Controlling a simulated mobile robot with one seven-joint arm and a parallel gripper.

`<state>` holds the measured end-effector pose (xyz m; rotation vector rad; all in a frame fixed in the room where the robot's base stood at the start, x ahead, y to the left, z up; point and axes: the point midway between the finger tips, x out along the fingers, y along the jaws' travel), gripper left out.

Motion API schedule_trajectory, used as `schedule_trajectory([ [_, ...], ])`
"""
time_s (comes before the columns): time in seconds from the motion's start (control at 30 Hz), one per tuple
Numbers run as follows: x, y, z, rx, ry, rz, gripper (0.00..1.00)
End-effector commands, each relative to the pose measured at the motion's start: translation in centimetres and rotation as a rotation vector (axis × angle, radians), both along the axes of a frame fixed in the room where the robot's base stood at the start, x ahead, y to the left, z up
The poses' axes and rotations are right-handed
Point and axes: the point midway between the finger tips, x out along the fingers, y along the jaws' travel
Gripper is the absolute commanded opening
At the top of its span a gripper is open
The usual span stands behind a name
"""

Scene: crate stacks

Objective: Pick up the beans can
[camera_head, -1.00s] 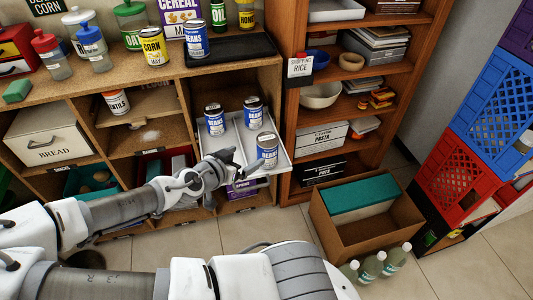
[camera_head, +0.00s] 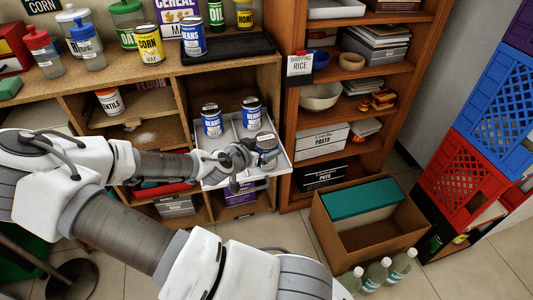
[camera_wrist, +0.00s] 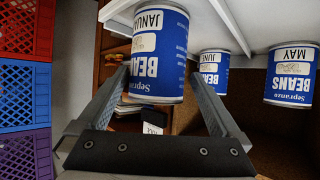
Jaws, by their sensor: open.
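Three blue-and-white beans cans stand in a white pull-out tray (camera_head: 283,163) in the shelf unit: a front can (camera_head: 267,150), a back-left can (camera_head: 211,121) and a back-right can (camera_head: 251,113). My gripper (camera_head: 247,157) is at the front can, with its fingers open. In the wrist view, which is upside down, the front can (camera_wrist: 160,55) reads JANUARY and sits between the two fingers (camera_wrist: 158,82). Contact cannot be told. A can marked MAY (camera_wrist: 290,75) and another can (camera_wrist: 213,70) stand to the right there. A fourth beans can (camera_head: 193,37) stands on the counter.
A black tray (camera_head: 230,47) and a corn can (camera_head: 147,45) are on the counter. A brown bookcase (camera_head: 292,120) stands right of the pull-out tray. A cardboard box (camera_head: 350,243) and several bottles (camera_head: 376,274) are on the floor, with stacked crates (camera_head: 490,110) at far right.

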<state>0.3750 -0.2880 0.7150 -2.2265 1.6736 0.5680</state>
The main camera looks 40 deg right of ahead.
Motion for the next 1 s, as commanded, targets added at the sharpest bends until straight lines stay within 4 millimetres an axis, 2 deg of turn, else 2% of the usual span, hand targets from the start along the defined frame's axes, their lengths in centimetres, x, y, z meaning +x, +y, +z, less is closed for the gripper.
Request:
schedule_trajectory([
  [0.4,0.8,-4.3,-2.1,0.000,0.001,-0.002,1.00],
  [0.7,1.0,-4.6,-2.1,0.000,0.001,0.000,1.00],
  [0.77,1.0,-4.6,-2.1,0.000,0.001,0.000,0.93],
  [1.0,1.0,-4.6,-2.1,0.000,0.001,0.000,0.50],
])
